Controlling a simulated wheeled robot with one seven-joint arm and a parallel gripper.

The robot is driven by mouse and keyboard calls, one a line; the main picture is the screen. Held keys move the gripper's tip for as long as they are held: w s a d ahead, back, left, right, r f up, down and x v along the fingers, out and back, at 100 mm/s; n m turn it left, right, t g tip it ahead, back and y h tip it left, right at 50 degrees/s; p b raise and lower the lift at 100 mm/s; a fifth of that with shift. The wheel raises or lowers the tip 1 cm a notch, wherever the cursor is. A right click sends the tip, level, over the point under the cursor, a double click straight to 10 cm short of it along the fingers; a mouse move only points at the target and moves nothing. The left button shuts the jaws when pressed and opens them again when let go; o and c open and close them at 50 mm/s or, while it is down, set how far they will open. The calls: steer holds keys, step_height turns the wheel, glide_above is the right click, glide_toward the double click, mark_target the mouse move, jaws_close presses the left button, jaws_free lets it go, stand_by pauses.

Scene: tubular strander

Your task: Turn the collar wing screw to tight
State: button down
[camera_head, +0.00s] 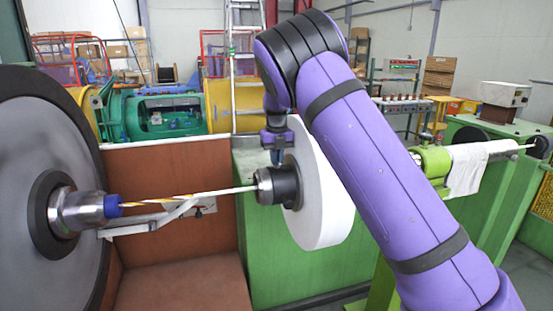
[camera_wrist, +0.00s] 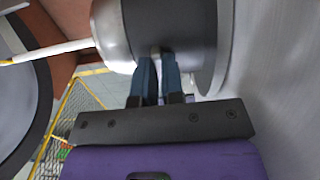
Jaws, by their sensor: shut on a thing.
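The dark grey collar (camera_head: 279,186) sits on the shaft in front of the white disc (camera_head: 325,195). In the wrist view the collar (camera_wrist: 180,22) fills the top middle, with a lighter metal nose on its left. My gripper (camera_head: 277,160) reaches down to the top of the collar from above. In the wrist view my gripper's two blue fingers (camera_wrist: 160,62) are closed on the wing screw (camera_wrist: 156,51) at the collar's surface. Only a small pale bit of the screw shows between the fingertips. Its wing angle is hidden by the fingers, and the head view does not show it.
A striped strand (camera_head: 175,200) runs from the blue-tipped nozzle (camera_head: 112,206) on the large grey wheel (camera_head: 45,130) to the collar. A light metal bracket (camera_head: 150,228) lies just below it. Green machine walls (camera_head: 290,262) stand beneath the disc. A yellow mesh guard (camera_wrist: 85,120) shows in the wrist view.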

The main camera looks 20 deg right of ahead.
steer(key=shift+r, duration=0.1)
stand_by(0.4)
steer(key=c, duration=1.2)
jaws_free()
steer(key=shift+c, duration=0.2)
step_height(320, 180, up, 11)
steer(key=shift+f, duration=0.2)
